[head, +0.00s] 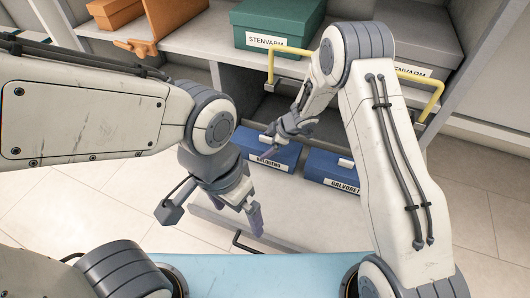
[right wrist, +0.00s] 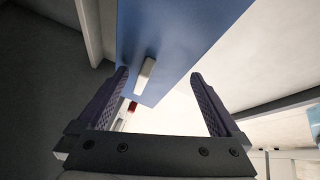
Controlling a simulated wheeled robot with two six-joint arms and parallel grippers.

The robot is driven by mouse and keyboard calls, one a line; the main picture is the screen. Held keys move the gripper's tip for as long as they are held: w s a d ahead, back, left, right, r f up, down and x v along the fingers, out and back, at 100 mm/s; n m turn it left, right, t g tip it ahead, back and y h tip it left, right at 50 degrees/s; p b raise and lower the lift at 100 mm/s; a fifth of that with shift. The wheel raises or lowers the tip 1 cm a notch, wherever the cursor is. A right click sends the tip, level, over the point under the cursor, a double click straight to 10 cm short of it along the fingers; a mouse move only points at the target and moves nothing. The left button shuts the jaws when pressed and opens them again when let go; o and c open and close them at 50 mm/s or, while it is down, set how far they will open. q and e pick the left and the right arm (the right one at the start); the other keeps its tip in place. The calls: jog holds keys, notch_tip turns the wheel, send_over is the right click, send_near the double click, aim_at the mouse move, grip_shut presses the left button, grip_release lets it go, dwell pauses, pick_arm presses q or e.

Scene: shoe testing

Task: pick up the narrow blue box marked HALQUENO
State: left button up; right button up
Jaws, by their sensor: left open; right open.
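My right gripper (head: 271,143) is open over the left part of this box. In the right wrist view, a blue surface with a white tab (right wrist: 145,73) fills the top middle, and its near end lies between the open fingers (right wrist: 160,95). I cannot tell whether they touch it. A second blue box marked GALVORET (head: 330,180) lies to its right. My left gripper (head: 213,209) is open and empty in front of the drawer's left part.
The pale drawer front (head: 240,222) has a dark handle. On the shelf above are a green STENVARM box (head: 275,20), a grey box (head: 420,45) and orange boxes (head: 115,10). A light blue surface (head: 270,275) is at the bottom.

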grip_shut()
jog(key=shift+r, duration=0.1)
